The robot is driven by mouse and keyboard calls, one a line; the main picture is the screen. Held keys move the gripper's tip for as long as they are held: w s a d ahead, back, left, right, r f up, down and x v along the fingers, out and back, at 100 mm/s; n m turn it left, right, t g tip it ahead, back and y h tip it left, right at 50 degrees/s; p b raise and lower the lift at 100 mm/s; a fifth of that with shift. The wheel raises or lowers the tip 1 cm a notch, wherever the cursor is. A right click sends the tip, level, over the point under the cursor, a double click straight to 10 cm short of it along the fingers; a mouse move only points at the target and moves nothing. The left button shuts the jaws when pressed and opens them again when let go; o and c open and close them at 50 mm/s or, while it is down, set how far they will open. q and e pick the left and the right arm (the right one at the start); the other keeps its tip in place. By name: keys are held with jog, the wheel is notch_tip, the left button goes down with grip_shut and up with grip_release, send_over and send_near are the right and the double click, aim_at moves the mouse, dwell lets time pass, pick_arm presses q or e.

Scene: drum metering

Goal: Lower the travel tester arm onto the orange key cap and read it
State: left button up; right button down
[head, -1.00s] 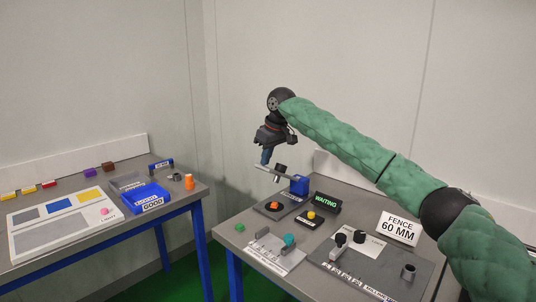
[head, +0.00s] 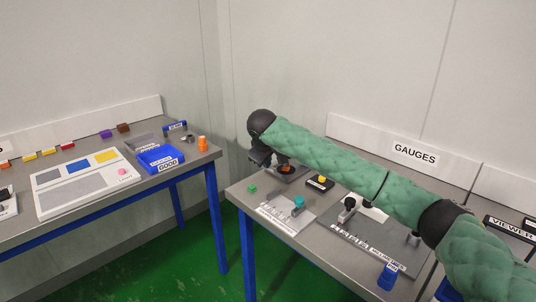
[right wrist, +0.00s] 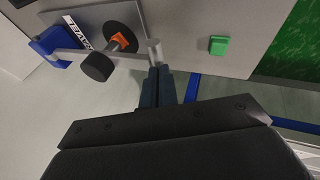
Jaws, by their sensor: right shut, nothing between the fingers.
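The orange key cap (right wrist: 121,39) sits on a dark round seat in the travel tester, and it also shows below my forearm in the head view (head: 285,169). The tester arm (right wrist: 72,54) is a grey bar running from a blue block (right wrist: 50,46), with a black cylinder (right wrist: 97,68) on it and a pale post at its free end. The cylinder appears offset from the cap, apparently above it. My right gripper (right wrist: 158,70) is shut and empty, its fingertips close beside the bar's end; contact is unclear. It also shows in the head view (head: 264,163), largely dark.
A green cap (right wrist: 218,45) lies near the table edge. A yellow-topped button box (head: 320,183), a grey plate with a teal cap (head: 299,202) and a gauge board stand nearby. The left table (head: 100,220) holds a blue tray (head: 160,160). My arm hides the tester's display.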

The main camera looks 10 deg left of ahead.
pick_arm(q)
jog(key=shift+s+r, duration=0.1)
pick_arm(e)
jog(key=shift+s+f, duration=0.1)
jog(key=shift+f, duration=0.1)
jog(key=shift+f, duration=0.1)
jog(key=shift+s, duration=0.1)
jog(key=shift+s+r, duration=0.1)
jog(key=shift+r, duration=0.3)
pick_arm(q)
jog(key=f, duration=0.2)
jog(key=f+b, duration=0.1)
jog(key=f, duration=0.1)
jog(key=shift+w+d+f, duration=0.1)
jog(key=shift+w+d, duration=0.1)
jog(key=shift+w, duration=0.2)
pick_arm(e)
jog(key=v, duration=0.7)
jog(key=shift+r, duration=0.2)
